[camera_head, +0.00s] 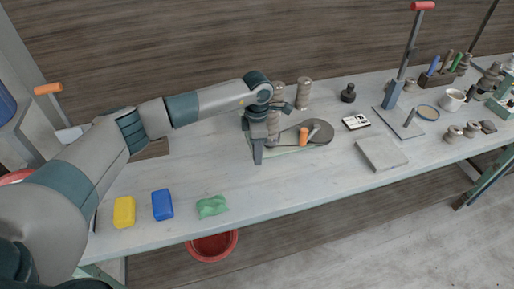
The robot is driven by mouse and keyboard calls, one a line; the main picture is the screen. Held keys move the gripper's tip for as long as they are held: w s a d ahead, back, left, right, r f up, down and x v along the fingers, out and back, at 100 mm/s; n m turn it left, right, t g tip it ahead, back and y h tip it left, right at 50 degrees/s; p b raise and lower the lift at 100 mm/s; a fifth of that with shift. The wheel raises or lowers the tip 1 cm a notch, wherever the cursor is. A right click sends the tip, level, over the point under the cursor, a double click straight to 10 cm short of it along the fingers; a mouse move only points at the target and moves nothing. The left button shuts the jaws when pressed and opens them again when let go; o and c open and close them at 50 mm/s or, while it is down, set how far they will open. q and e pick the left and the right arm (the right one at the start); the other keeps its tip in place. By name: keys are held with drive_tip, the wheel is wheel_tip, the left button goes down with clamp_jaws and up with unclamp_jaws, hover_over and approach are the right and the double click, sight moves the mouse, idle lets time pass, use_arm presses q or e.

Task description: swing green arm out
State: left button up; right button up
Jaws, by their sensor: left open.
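My left arm reaches in from the left, and its gripper (265,148) points down over the middle of the table. The gripper is open, with nothing visible between its fingers. Just right of it lies a dark grey rounded plate (320,138) with an orange-handled tool (304,135) on or beside it. A thin pale green strip (287,152) shows under the plate's near side, partly hidden by the gripper. I cannot tell whether this strip is the green arm, or whether the gripper touches it. My right gripper is not in view.
Stacked brown cylinders (303,93) stand close behind the gripper. Yellow (124,212) and blue (162,205) blocks and a green lump (212,207) lie near the front edge. A grey slab (381,153) and red-topped lever (408,50) are right. The front middle of the table is clear.

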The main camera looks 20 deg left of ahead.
use_arm(q)
drive_tip(key=shift+f, duration=0.3)
drive_tip(key=shift+c, duration=0.6)
clamp_jaws()
drive_tip(key=shift+s+a, duration=0.1)
drive_tip(key=shift+a, duration=0.05)
